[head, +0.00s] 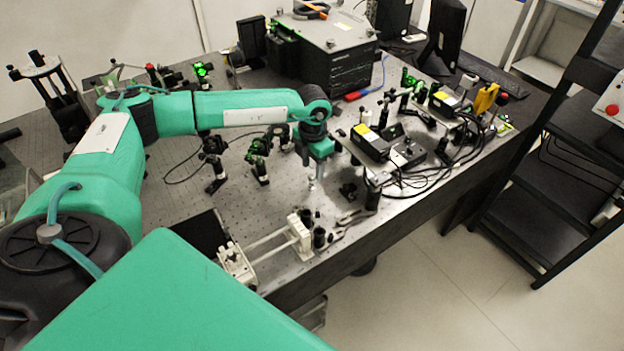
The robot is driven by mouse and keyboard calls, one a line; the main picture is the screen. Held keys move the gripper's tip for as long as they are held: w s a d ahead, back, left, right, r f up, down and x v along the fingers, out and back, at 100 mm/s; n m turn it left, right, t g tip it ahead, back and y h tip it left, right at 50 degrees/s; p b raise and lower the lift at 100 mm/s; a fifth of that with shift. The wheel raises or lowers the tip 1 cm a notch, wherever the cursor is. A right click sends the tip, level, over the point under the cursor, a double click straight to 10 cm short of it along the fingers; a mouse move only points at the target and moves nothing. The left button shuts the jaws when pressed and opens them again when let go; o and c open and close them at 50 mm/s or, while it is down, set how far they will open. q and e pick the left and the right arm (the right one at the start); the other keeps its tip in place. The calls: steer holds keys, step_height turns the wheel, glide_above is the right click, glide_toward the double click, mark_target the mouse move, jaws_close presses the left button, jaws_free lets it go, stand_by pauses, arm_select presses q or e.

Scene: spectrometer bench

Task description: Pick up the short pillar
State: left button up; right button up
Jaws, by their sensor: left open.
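My left gripper (314,177) hangs down over the optical bench (240,218), right of the picture's middle-left. It is open, but its fingers are small in this view. A small pale upright post (312,185) shows right below the fingertips; it may be the short pillar, but it is too small to tell. I cannot tell whether the fingers stand around it or above it. Short dark cylinders (319,238) stand near the front edge of the bench. My right gripper is not in view.
Black optic mounts (258,165) stand left of the gripper. A white fixture with rods (300,236) sits at the front edge. Yellow-labelled boxes (370,142) and cables crowd the right. A large dark box (325,50) stands behind. Bare bench lies front-left of the gripper.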

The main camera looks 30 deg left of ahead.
mark_target(312, 175)
arm_select(q)
step_height(312, 175, down, 3)
steer(key=shift+s+f+p, duration=0.15)
steer(key=shift+p, duration=0.8)
steer(key=shift+f, duration=0.6)
steer(key=shift+a, duration=0.1)
jaws_close()
steer(key=shift+r, duration=0.1)
